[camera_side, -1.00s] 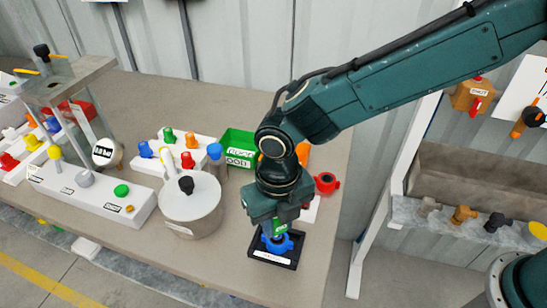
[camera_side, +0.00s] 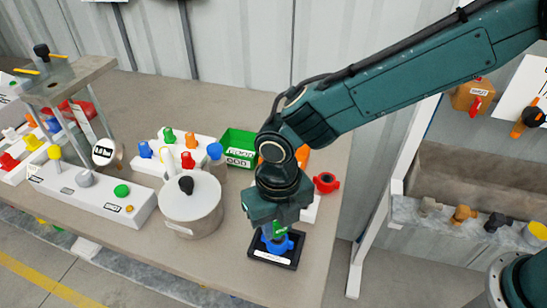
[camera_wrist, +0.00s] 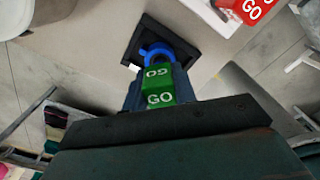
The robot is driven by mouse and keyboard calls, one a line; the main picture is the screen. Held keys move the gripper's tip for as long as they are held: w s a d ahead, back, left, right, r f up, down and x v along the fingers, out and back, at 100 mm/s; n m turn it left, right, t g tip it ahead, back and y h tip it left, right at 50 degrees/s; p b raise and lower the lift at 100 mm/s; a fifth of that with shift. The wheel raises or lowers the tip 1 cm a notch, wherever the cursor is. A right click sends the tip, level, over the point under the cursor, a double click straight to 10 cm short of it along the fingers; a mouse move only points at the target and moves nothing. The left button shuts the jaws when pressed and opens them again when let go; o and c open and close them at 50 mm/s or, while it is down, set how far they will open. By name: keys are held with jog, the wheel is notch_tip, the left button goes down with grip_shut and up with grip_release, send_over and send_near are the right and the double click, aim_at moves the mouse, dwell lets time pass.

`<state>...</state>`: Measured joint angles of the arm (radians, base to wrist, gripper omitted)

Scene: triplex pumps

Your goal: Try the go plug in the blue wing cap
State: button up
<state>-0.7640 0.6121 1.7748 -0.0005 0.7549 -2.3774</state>
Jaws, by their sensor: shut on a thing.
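My gripper (camera_side: 279,228) is shut on the green go plug, whose GO lettering shows in the wrist view (camera_wrist: 160,86). The plug points down at the blue wing cap (camera_side: 278,244). The cap sits in a black square tray (camera_side: 256,257) near the table's front edge. In the wrist view the blue cap (camera_wrist: 158,52) shows as a ring just beyond the plug. The plug's lower end is hidden, so I cannot tell whether it is inside the cap's bore.
A red wing cap (camera_side: 326,182) and a green bin (camera_side: 238,143) are behind my gripper. A round lidded pot (camera_side: 192,210) stands to the left. The table's edge is close to the tray.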

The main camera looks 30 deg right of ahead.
jog(key=shift+f, duration=0.75)
dwell(1.2)
dwell(0.6)
jog(key=o, duration=1.1)
jog(key=shift+r, duration=0.1)
notch_tip(320, 180, up, 14)
jog(key=shift+f, duration=0.2)
